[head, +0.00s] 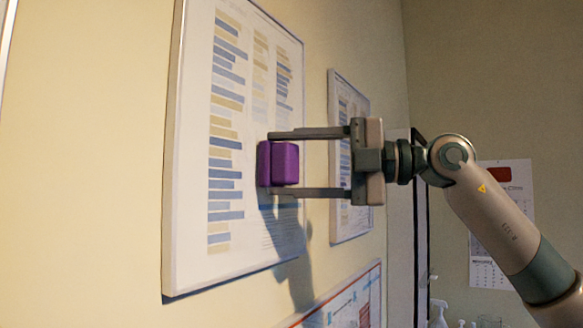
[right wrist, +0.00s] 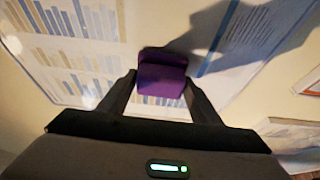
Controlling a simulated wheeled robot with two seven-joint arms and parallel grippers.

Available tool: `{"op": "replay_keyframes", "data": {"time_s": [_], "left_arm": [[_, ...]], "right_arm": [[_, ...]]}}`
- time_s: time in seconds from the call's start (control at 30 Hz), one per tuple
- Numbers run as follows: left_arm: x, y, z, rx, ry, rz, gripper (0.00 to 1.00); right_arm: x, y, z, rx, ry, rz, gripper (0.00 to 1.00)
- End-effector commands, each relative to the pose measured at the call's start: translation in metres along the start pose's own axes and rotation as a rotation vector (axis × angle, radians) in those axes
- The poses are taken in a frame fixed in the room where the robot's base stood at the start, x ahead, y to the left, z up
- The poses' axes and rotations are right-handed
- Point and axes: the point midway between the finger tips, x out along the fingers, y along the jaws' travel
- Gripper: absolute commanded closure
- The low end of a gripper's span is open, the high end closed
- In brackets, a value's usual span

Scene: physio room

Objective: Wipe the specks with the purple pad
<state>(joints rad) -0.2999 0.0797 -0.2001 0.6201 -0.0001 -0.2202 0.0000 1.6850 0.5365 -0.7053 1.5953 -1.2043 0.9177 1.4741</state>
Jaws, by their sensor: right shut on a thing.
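The purple pad (head: 279,163) is between the fingers of my right gripper (head: 271,163), which is shut on it. The pad is held at the face of a white wall board (head: 190,262) printed with blue and tan bars; I cannot tell whether it touches. In the right wrist view the pad (right wrist: 162,76) sits between the two fingertips (right wrist: 162,82), with the board behind it. I cannot make out any specks on the board. My left gripper is not in view.
A second framed board (head: 350,225) hangs farther right on the same wall. Another framed poster (head: 345,305) is below. A calendar (head: 500,225) hangs on the far wall. A spray bottle (head: 438,314) stands at the bottom right.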

Motion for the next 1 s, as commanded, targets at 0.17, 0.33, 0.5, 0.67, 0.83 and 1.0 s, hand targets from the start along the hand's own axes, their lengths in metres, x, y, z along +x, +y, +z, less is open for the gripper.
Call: {"op": "replay_keyframes", "data": {"time_s": [0.17, 0.33, 0.5, 0.67, 0.83, 1.0], "left_arm": [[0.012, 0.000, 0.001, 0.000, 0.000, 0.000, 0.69], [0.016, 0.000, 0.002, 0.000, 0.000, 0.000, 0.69], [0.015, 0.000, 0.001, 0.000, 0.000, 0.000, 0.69], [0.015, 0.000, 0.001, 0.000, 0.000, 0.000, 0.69], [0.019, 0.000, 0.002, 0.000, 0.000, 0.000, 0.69], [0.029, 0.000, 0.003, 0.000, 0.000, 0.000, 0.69]], "right_arm": [[0.006, -0.003, -0.013, -0.002, 0.001, 0.000, 0.60], [0.010, -0.001, -0.021, -0.002, 0.001, 0.000, 0.60], [0.011, 0.000, -0.022, -0.001, 0.001, 0.000, 0.60], [0.011, 0.000, -0.021, 0.000, 0.001, 0.000, 0.60], [0.012, -0.002, -0.025, -0.002, 0.001, 0.000, 0.60], [0.016, -0.003, -0.035, -0.003, 0.002, 0.000, 0.60]]}}
